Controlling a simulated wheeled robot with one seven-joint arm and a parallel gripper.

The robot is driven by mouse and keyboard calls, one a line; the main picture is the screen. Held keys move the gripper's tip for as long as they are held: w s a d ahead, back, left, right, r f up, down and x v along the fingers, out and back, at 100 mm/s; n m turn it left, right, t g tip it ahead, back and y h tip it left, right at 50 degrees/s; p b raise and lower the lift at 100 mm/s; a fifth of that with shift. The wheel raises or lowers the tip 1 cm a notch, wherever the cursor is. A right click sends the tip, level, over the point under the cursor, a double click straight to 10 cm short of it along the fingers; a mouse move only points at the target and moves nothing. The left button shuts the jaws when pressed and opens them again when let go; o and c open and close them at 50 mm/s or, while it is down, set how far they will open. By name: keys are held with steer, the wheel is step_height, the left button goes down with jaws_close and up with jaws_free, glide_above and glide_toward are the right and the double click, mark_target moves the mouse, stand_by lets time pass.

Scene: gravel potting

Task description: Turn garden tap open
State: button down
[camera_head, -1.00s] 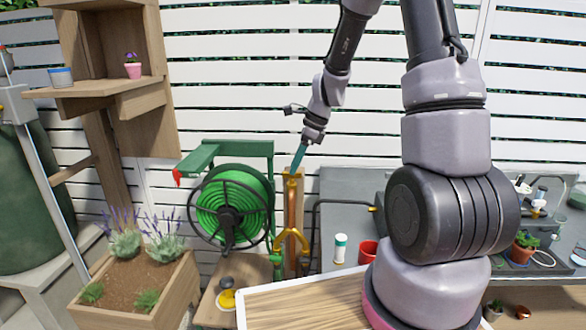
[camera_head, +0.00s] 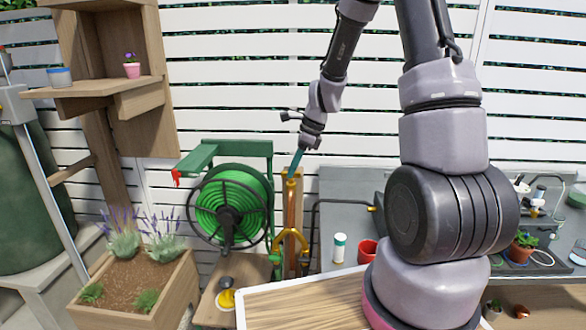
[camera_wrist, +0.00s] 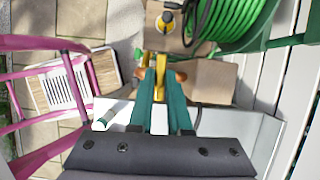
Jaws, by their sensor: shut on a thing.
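The garden tap (camera_head: 291,184) is the brass fitting at the top of an upright copper pipe on a wooden post, in the middle of the head view. My gripper (camera_head: 293,174) comes down to it from above right, its teal fingers at the tap's top. In the wrist view the two teal fingers of my gripper (camera_wrist: 161,80) close around the yellow brass tap (camera_wrist: 161,64). The fingers hide part of the tap, so its handle's exact angle is unclear.
A green hose reel (camera_head: 232,208) stands close left of the pipe. A brass Y-fitting (camera_head: 290,238) sits below the tap. A white bottle (camera_head: 339,248) and red cup (camera_head: 367,251) stand to the right. A planter (camera_head: 140,280) with lavender is at the left.

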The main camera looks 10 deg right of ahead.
steer(key=n, duration=0.2)
steer(key=n+g, duration=0.1)
steer(key=n, duration=0.1)
steer(key=shift+w+g, duration=0.2)
steer(key=shift+g, duration=0.1)
steer(key=n, duration=0.2)
steer(key=n+g, duration=0.1)
steer(key=n, duration=0.1)
steer(key=shift+w+n+g, duration=0.1)
steer(key=shift+n+g, duration=0.2)
steer(key=n, duration=0.2)
steer(key=n+g+h, duration=0.1)
steer(key=n, duration=0.1)
steer(key=shift+a+n+g, duration=0.15)
steer(key=shift+n+g, duration=0.15)
steer(key=n+h, duration=0.1)
steer(key=n, duration=0.3)
steer(key=shift+w+g+h, duration=0.15)
steer(key=shift+g+h, duration=0.15)
steer(key=shift+h, duration=0.1)
steer(key=shift+n, duration=0.3)
steer(key=c, duration=0.9)
jaws_free()
steer(key=shift+o, duration=0.2)
